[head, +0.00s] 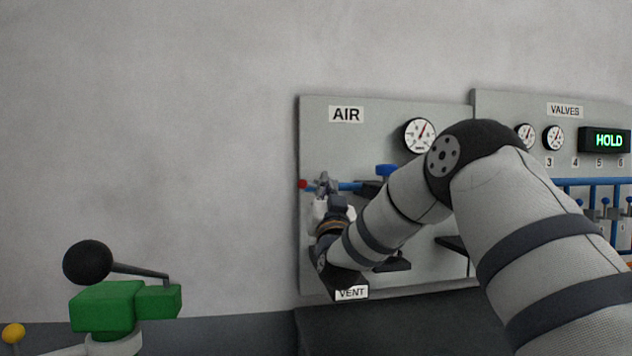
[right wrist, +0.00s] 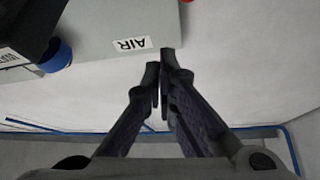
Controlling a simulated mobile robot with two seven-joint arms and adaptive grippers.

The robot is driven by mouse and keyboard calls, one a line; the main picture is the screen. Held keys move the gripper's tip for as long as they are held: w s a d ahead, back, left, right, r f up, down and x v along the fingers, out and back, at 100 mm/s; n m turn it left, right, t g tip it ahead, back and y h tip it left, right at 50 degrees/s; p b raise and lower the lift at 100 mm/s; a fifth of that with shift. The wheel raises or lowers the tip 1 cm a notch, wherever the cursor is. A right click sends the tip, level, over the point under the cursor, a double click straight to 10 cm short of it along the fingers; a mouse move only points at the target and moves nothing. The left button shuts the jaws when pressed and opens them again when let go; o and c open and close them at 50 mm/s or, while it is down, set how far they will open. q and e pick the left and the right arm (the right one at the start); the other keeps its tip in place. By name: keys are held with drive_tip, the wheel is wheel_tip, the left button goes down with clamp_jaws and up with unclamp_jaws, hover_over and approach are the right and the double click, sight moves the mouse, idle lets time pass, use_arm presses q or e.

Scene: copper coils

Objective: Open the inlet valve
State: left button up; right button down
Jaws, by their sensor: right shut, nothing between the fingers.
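The grey AIR panel (head: 375,115) is on the wall and also shows in the right wrist view (right wrist: 100,58). A blue knob (head: 386,170) stands on the pipe line to the right. No label for the inlet valve is readable, so I cannot tell which part it is. My right gripper (head: 323,180) is in front of the pipe's left part, near the red end. In the right wrist view its fingers (right wrist: 160,80) are together and empty. My left gripper is out of view.
A gauge (head: 420,135) is on the AIR panel, and a VENT label (head: 351,293) is low on it. The VALVES panel (head: 500,105) is at the right, with a HOLD display (head: 604,140). A green block with a black ball lever (head: 88,262) stands at lower left.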

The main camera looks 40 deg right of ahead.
sight(314, 186)
use_arm(q)
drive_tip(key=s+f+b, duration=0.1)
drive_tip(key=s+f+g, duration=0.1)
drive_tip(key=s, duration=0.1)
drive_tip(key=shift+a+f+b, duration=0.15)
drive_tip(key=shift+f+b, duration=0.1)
drive_tip(key=shift+b, duration=0.15)
use_arm(e)
drive_tip(key=w+d, duration=0.4)
drive_tip(key=w, duration=0.3)
drive_tip(key=shift+w+r, duration=0.2)
drive_tip(key=shift+r, duration=0.25)
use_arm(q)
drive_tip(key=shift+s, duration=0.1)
use_arm(e)
drive_tip(key=shift+d+f, duration=0.1)
